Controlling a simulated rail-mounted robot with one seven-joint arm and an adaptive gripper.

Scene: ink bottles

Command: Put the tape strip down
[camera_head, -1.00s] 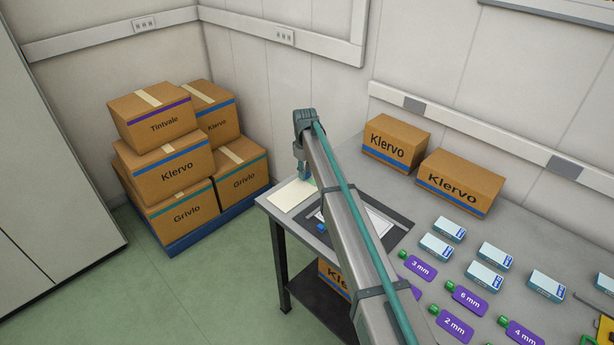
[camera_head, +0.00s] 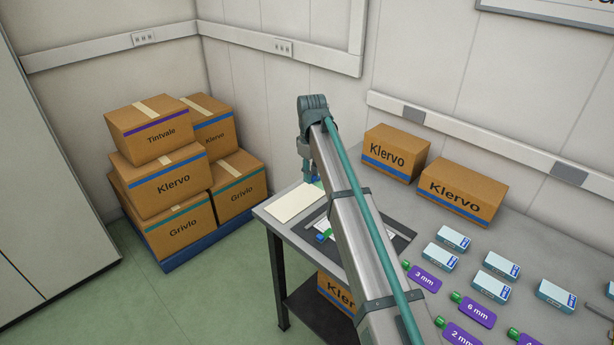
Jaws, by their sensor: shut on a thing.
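My gripper (camera_head: 311,180) hangs from the far end of my arm, low over the far left part of the bench, by the right back edge of a cream sheet (camera_head: 291,205). It is small and partly hidden by my wrist. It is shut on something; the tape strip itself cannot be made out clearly. A small blue patch shows beside the fingertips. I cannot tell whether the gripper or its load touches the bench.
A dark mat (camera_head: 313,231) with a white sheet and a small blue-green item (camera_head: 323,237) lies partly behind my arm. Klervo cartons (camera_head: 395,153) stand at the bench's back. Small boxes (camera_head: 453,238) and purple-labelled bottles (camera_head: 425,278) fill the right side.

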